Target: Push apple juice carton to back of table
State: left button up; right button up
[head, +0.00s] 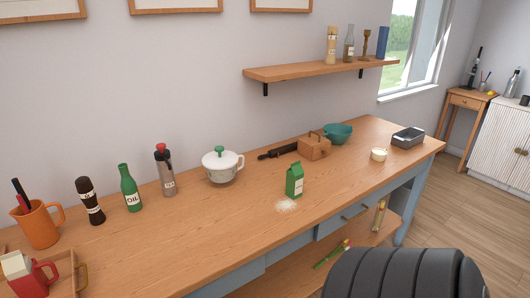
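A green carton with a white label and gabled top (295,181) stands upright on the wooden table (235,215), near its front edge and right of the middle. It looks like the apple juice carton, but its label is too small to read. A patch of white powder lies on the table just in front of it. Neither of my grippers is in view. A dark ribbed shape at the lower right, probably part of my arm, hides some of the floor.
Behind the carton are a wooden box (314,148), a dark long object (278,151) and a teal bowl (338,133). A white lidded pot (221,166) stands to its left. A small white bowl (379,154) and a grey tin (408,138) are to its right. A shelf (320,69) hangs above.

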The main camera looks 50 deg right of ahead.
aim_at(295, 176)
jog(key=z, duration=1.95)
